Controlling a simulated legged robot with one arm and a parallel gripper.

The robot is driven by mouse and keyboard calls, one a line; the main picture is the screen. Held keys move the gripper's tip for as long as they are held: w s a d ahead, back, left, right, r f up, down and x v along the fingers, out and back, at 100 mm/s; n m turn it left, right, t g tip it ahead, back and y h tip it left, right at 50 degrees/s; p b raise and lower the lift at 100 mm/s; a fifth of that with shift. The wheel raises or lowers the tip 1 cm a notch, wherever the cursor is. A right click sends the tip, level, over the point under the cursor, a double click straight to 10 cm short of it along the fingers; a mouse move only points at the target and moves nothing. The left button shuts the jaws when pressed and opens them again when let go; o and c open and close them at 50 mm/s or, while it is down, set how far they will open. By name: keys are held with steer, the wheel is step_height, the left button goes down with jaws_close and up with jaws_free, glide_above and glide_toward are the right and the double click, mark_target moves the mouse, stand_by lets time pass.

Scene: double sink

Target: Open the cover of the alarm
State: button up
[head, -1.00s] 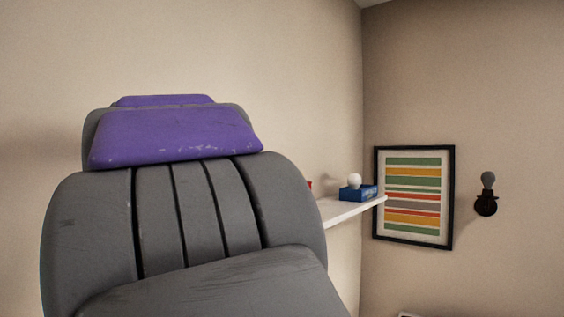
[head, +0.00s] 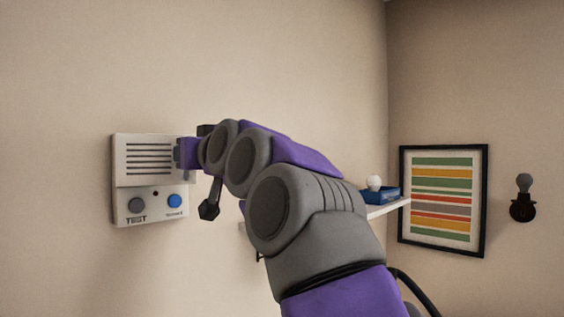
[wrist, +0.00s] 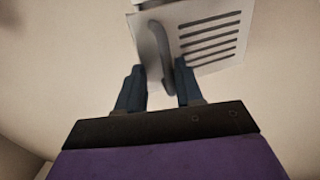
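The alarm is a white wall box (head: 150,200) with a slotted cover (head: 128,172) over its upper part. Below the cover are a grey button marked TEST and a blue button. In the head view, my gripper (head: 178,154) is at the cover's right edge and hides part of it. In the wrist view, the slotted cover (wrist: 235,45) is ahead, with a curved grey handle (wrist: 158,45) on it. My open gripper (wrist: 159,66) has a finger on either side of the handle's near end. Whether a finger touches it is unclear.
A white shelf (head: 385,209) with a blue box (head: 378,195) is on the wall behind my arm. A striped framed picture (head: 443,200) and a dark wall lamp (head: 523,200) are at right. The wall around the alarm is bare.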

steer(key=shift+w+a+n+g+y+p, duration=0.2)
steer(key=shift+w+n+g+y+p, duration=0.3)
steer(key=shift+w+n+g+y, duration=0.2)
steer(key=shift+w+a, duration=0.1)
steer(key=shift+w, duration=0.05)
steer(key=s+d+n+g+y, duration=0.1)
steer(key=s+d+g, duration=0.15)
steer(key=d, duration=0.45)
steer(key=s+d+n+g+y, duration=0.1)
steer(key=s+d, duration=0.2)
steer(key=d, duration=0.4)
steer(key=shift+w+d+f+m+t+h+b, duration=0.3)
steer(key=shift+w+m, duration=0.2)
steer(key=shift+w, duration=0.3)
steer(key=shift+w+d+f+m+t+h+b, duration=0.15)
steer(key=shift+w+d+f+m+b, duration=0.25)
steer(key=shift+w, duration=0.45)
steer(key=shift+w+d+f+m+t+h+b, duration=0.25)
steer(key=shift+w+d+m, duration=0.1)
steer(key=shift+w+m, duration=0.35)
